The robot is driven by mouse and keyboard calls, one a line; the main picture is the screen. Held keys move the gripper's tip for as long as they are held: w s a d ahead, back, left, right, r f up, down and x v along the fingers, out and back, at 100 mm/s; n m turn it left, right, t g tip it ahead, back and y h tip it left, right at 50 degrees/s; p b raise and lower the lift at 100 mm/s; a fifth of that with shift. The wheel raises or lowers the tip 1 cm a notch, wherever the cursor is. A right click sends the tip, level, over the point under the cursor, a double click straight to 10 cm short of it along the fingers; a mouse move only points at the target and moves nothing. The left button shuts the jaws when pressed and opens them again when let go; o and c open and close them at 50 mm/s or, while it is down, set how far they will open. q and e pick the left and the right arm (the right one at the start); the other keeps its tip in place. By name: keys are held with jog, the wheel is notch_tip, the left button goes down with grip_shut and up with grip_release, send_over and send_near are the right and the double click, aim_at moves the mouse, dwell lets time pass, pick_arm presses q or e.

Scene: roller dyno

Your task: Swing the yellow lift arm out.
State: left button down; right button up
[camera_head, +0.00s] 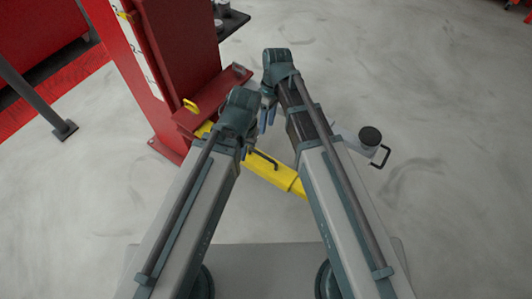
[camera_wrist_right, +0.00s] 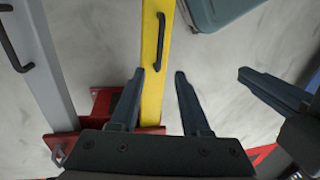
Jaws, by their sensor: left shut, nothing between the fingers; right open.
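The yellow lift arm (camera_head: 283,178) runs from the red post's foot toward the lower right in the head view. It carries a black handle (camera_head: 264,160), also seen upright near the top of the right wrist view (camera_wrist_right: 161,30). My right gripper (camera_head: 266,122) is open. In the right wrist view its fingers (camera_wrist_right: 158,73) spread in front of the yellow arm, with the handle beyond the tips and nothing gripped. My left gripper (camera_head: 246,148) is shut and empty, close to the yellow arm. Its shut fingers show at the right of the wrist view (camera_wrist_right: 262,85). My arms hide part of the yellow arm.
The red lift post (camera_head: 165,70) stands at the upper left on a red base. Open grey floor spreads to the right.

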jog(key=f+b, duration=0.4)
jog(key=s+a+f+b, duration=0.1)
jog(key=f+b, duration=0.4)
jog(key=s+f+b, duration=0.1)
jog(key=f+b, duration=0.3)
jog(key=shift+a+f, duration=0.3)
jog(key=shift+s, duration=0.1)
grip_shut()
dwell(1.1)
